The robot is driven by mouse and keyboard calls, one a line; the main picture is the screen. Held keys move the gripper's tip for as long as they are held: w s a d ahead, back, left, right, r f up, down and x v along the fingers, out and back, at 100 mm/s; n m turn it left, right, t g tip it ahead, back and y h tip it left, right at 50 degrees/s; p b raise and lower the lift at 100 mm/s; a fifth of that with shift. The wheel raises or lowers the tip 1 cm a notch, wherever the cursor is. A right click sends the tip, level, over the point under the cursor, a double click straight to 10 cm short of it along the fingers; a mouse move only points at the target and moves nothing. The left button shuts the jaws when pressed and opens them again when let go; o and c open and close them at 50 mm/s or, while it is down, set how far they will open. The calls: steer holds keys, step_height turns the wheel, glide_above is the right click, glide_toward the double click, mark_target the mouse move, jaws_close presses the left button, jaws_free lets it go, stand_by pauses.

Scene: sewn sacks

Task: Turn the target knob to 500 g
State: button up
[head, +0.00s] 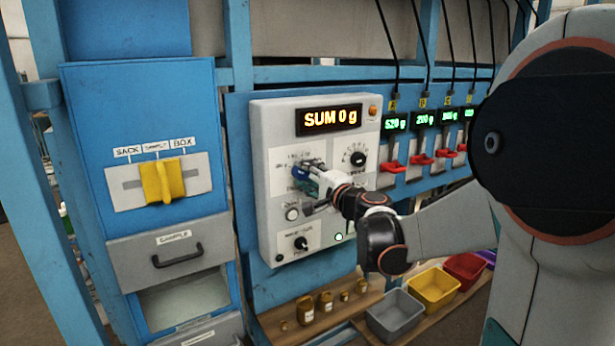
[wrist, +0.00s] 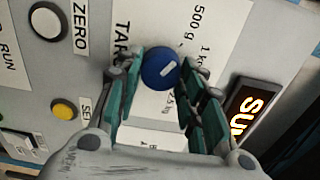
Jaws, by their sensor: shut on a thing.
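The target knob (wrist: 160,68) is round and blue with a short white line on its face. In the wrist view the line slants up and right, roughly toward the "1 kg" label (wrist: 208,51). The "500 g" label (wrist: 186,22) is further up. My gripper (wrist: 162,75) has its green-padded fingers shut on the knob, one on each side. In the head view my gripper (head: 312,180) reaches the grey control panel (head: 277,125) from the right, and mostly hides the knob. Part of the "TAR" label (wrist: 122,38) shows left of the knob.
The panel's display (head: 328,118) reads "SUM 0 g". A black knob (head: 357,158) sits right of my gripper, and a white ZERO button (head: 292,214) lies below. A yellow handle (head: 162,181) is on the blue cabinet. Bins (head: 433,287) stand below right.

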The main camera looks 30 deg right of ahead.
stand_by(0.4)
steer(key=o, duration=1.1)
steer(key=shift+c, duration=0.2)
